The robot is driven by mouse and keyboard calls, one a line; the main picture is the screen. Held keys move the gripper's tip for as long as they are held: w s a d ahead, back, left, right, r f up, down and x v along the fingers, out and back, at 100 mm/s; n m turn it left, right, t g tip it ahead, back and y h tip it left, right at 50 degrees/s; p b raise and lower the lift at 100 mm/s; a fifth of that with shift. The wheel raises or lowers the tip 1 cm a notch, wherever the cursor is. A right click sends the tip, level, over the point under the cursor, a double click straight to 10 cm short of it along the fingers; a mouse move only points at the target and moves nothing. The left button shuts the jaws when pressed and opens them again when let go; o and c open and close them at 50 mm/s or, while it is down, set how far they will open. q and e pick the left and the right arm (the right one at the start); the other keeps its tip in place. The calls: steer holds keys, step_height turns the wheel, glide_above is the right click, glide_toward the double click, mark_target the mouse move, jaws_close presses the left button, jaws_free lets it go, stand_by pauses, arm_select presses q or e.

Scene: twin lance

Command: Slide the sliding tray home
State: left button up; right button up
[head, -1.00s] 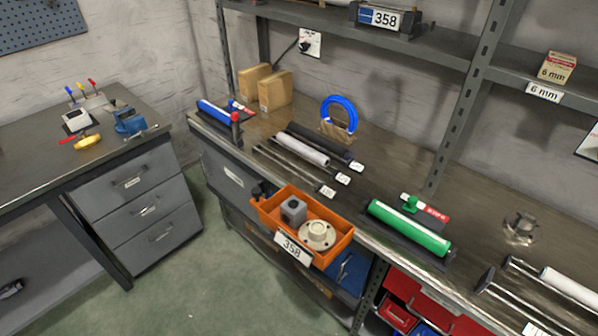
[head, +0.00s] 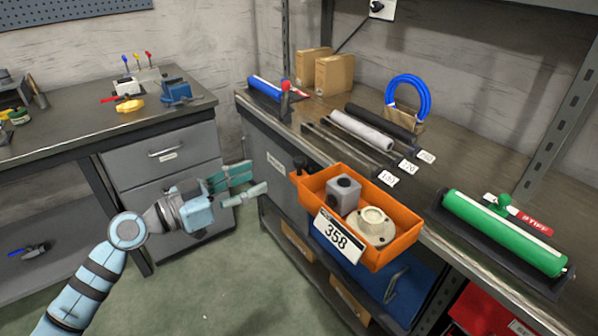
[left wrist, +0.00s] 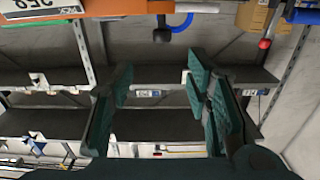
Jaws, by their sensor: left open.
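The orange tray (head: 402,213) with a 358 label juts out past the front edge of the workbench. A grey block (head: 343,192) and a pale round flanged part (head: 371,226) sit in it. A black knob (head: 300,164) stands at its left end. My left gripper (head: 256,180) is open and empty, left of the tray and apart from it, fingers pointing toward the knob's side. In the left wrist view, the tray (left wrist: 125,8) and black knob (left wrist: 162,34) show at the top, beyond the open fingers (left wrist: 157,82). My right gripper is not in view.
A green roller (head: 503,232) lies on the bench right of the tray. Rods and rollers (head: 370,132) lie behind it. A lever with a red knob (head: 285,86) stands at the bench's left end. A drawer cabinet (head: 165,160) is behind my left arm.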

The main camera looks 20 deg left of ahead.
mark_target(294, 162)
arm_select(q)
steer(key=p+x, duration=0.1)
steer(key=x, duration=1.2)
steer(key=shift+w+a, duration=0.1)
steer(key=shift+w, duration=0.05)
jaws_close()
